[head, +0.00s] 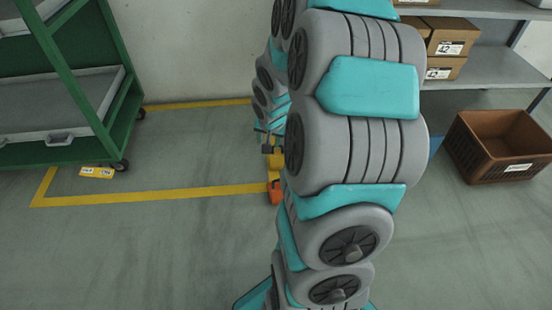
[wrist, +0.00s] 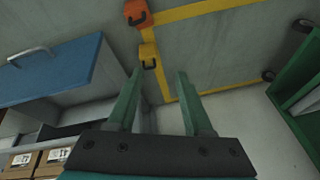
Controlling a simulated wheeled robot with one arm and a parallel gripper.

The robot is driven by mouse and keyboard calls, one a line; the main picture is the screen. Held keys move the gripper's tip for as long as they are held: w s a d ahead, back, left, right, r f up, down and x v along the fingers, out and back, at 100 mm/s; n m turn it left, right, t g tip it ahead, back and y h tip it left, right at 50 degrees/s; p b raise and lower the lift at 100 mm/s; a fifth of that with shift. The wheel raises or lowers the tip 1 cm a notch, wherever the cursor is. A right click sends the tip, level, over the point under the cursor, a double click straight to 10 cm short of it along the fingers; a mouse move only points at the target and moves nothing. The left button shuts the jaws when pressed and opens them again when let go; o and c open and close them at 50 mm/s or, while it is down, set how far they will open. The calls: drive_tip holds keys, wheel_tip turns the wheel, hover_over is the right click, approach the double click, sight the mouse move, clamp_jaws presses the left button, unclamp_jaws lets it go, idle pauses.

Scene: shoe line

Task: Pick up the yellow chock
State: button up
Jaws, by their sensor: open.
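The yellow chock (head: 275,161) lies on the floor by the yellow floor line, partly hidden behind my arm in the head view. In the wrist view the yellow chock (wrist: 148,52), with a dark handle, shows beyond the fingertips, nearer the left finger. My gripper (wrist: 159,74) is open, with nothing between its two green fingers. It appears apart from the chock. In the head view my gripper is mostly hidden by my arm.
An orange chock (head: 276,192) lies close to the yellow one. A green wheeled rack (head: 118,100) stands left. A shelf with boxes (head: 452,38) and a brown crate (head: 490,172) are at right. A blue drawer front (wrist: 50,75) shows in the wrist view.

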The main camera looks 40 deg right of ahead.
drive_tip(key=w+d+f+m+t+b, duration=0.25)
drive_tip(key=w+d+f+m, duration=0.25)
drive_tip(key=d+f, duration=0.5)
drive_tip(key=m+t+b, duration=0.1)
drive_tip(key=m+t, duration=0.4)
drive_tip(key=m, duration=0.2)
approach(280, 146)
drive_tip(key=shift+y, duration=0.4)
drive_tip(key=x, duration=0.2)
drive_tip(key=b+x, duration=0.1)
drive_tip(key=x, duration=0.5)
drive_tip(key=shift+d+f+b, duration=0.2)
drive_tip(key=shift+d+b, duration=0.05)
drive_tip(key=shift+b, duration=0.05)
drive_tip(key=shift+c, duration=0.3)
clamp_jaws()
